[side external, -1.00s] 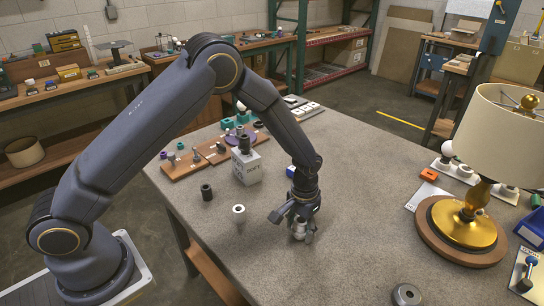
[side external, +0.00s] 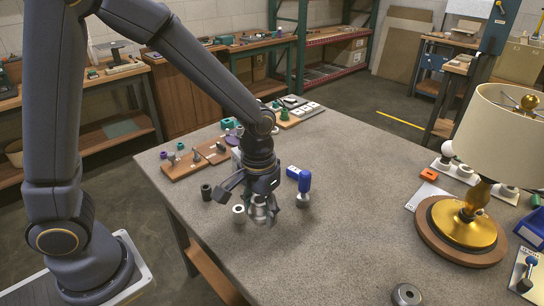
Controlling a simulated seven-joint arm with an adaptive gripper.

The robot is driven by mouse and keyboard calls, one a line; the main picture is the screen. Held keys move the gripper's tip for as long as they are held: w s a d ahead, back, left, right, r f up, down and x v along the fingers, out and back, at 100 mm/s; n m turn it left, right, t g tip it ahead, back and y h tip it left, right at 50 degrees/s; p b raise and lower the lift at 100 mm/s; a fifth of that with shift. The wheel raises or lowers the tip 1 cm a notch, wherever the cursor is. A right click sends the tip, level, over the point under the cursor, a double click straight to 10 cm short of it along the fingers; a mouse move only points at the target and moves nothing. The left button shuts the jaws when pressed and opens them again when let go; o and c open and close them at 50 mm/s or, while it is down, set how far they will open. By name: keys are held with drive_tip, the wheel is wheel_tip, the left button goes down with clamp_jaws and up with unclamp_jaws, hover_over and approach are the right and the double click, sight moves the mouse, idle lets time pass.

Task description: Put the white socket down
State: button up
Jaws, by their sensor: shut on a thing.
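My gripper (side external: 262,217) is above the near-left part of the table, pointing down. It is shut on a pale piece that I take for the white socket; the fingers hide most of it, so its shape is unclear. I cannot tell whether it touches the table. A pale upright tube (side external: 239,214) with a dark hole in its top stands just left of the fingers. A black cylinder (side external: 206,192) stands farther left. A blue upright piece (side external: 304,182) with a grey lower end stands right of my gripper.
Wooden boards with small parts (side external: 196,160) lie at the back left. A lamp (side external: 470,216) with a cream shade stands at the right. A grey ring (side external: 406,294) lies at the front. The table's middle is clear.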

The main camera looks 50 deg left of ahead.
drive_tip(key=w+r+n, duration=0.1)
drive_tip(key=w+n, duration=0.1)
drive_tip(key=w, duration=0.7)
drive_tip(key=n, duration=0.1)
hover_over(335, 208)
drive_tip(key=f, duration=0.7)
drive_tip(key=s+f, duration=0.1)
drive_tip(key=f, duration=0.3)
drive_tip(key=shift+a, duration=0.15)
drive_tip(key=shift+w+f, duration=0.25)
drive_tip(key=shift+w, duration=0.05)
drive_tip(key=shift+w+f, duration=0.15)
drive_tip(key=shift+f, duration=0.75)
drive_tip(key=shift+w+f, duration=0.1)
drive_tip(key=shift+f, duration=0.8)
drive_tip(key=shift+f, duration=0.1)
drive_tip(key=o, duration=1.2)
drive_tip(key=shift+c, duration=0.2)
